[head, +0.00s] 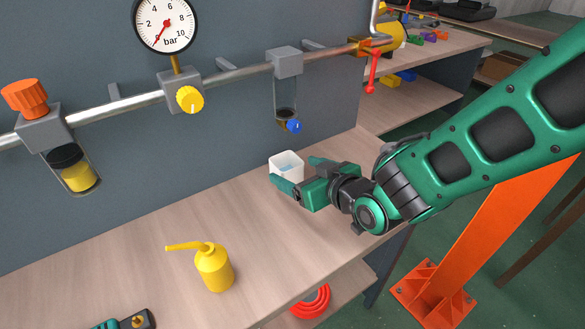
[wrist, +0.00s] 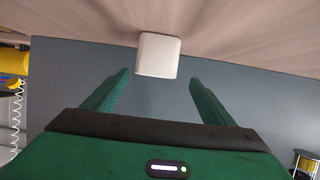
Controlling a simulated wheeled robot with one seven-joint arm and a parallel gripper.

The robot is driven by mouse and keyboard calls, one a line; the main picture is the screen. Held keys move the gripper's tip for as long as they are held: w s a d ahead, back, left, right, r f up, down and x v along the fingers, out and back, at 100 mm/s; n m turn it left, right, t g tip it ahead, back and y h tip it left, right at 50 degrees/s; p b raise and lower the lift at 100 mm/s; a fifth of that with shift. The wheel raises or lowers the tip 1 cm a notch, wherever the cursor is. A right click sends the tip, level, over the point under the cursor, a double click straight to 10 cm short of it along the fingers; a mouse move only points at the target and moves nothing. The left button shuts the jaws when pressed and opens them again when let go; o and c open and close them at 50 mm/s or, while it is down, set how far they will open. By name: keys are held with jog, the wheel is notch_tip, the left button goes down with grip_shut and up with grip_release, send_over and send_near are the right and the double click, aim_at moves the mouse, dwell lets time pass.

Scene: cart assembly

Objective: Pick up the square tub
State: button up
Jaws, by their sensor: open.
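The square tub (head: 287,163) is small, white and open-topped, with something pale blue inside. It stands upright on the wooden bench top, below the pipe. In the wrist view the tub (wrist: 158,55) is just past the fingertips, in line with the gap between them. My gripper (head: 291,176) is level with the tub, its fingers open and pointing at it. In the wrist view my gripper (wrist: 158,80) shows one finger on each side of the gap, with nothing held. The near lower part of the tub is partly hidden by a finger in the head view.
A yellow oil can (head: 213,267) stands on the bench at front. A pipe with a pressure gauge (head: 165,23) and a clear bowl with a blue knob (head: 292,126) runs along the panel above. An orange post (head: 480,240) stands right. The bench between can and tub is clear.

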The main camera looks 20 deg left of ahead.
aim_at(281, 160)
jog(key=shift+w+a+f, duration=0.1)
jog(key=shift+w+a, duration=0.05)
jog(key=shift+a, duration=0.2)
jog(key=shift+w+d+x, duration=0.1)
jog(key=shift+w+x, duration=0.05)
jog(key=shift+x, duration=1.5)
jog(key=shift+w+d+x, duration=0.1)
jog(key=shift+w+x, duration=0.05)
jog(key=shift+x, duration=1.5)
jog(key=shift+w+d+x, duration=0.15)
jog(key=shift+x, duration=1.5)
jog(key=c, duration=1.2)
